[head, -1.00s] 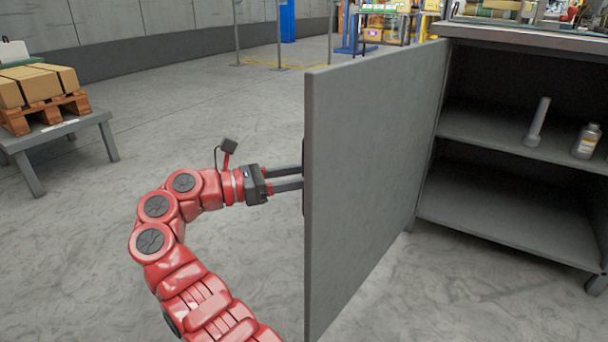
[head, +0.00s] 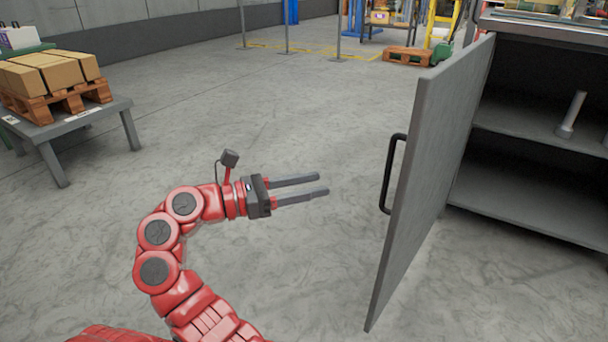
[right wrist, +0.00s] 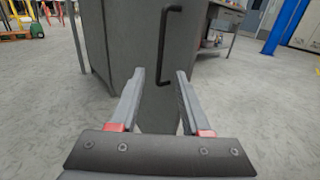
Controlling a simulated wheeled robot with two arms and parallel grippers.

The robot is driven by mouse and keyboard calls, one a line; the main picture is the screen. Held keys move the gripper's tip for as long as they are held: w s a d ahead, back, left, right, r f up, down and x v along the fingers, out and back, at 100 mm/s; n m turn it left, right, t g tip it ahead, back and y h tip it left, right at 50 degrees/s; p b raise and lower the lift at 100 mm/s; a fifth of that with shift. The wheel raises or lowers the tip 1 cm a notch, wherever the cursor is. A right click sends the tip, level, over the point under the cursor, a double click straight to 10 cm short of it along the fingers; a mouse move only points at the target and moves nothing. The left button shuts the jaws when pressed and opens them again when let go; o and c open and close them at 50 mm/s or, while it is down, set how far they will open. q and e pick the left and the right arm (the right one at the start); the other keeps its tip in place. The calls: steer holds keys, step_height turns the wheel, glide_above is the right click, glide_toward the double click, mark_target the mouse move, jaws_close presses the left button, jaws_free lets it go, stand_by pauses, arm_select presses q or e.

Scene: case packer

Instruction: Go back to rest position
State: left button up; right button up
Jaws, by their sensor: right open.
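My right gripper (head: 324,184) is open and empty in the head view, held over the floor to the left of the cabinet door. Its two fingers (right wrist: 158,75) point at the door in the right wrist view, with a gap between them. The grey cabinet door (head: 432,180) stands wide open. Its black handle (head: 391,174) is apart from the fingers, to their right; the handle also shows in the right wrist view (right wrist: 163,45). My left gripper is not in view.
The open cabinet (head: 530,190) has shelves, with a grey bolt-like part (head: 571,115) on the upper one. A grey table (head: 70,132) at the left bears a wooden pallet (head: 58,100) with cardboard boxes (head: 50,72). The floor between is clear.

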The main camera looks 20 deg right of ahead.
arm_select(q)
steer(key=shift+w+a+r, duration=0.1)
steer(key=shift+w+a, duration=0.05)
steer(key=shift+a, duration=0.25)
arm_select(e)
steer(key=shift+a, duration=0.45)
